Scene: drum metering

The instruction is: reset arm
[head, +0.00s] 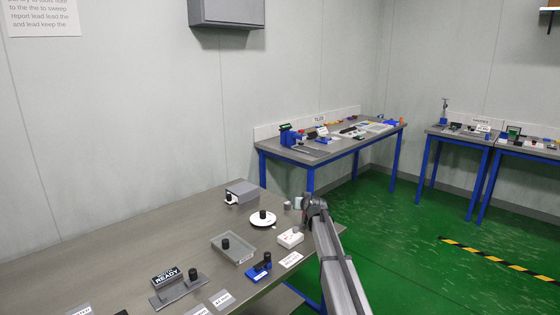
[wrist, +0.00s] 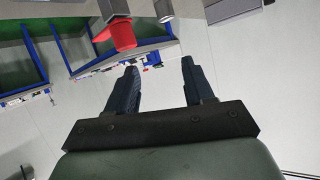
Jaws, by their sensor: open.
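My gripper (wrist: 160,72) shows in the wrist view with its two dark fingers apart and nothing between them. Beyond the fingertips are pale wall and, further off, blue-framed tables. In the head view my grey arm rises from the bottom edge to the right edge of the near table (head: 150,240). The gripper's fingers cannot be made out there. No held object shows in either view.
A red object (wrist: 118,35) shows in the wrist view. The table's far left is clear.

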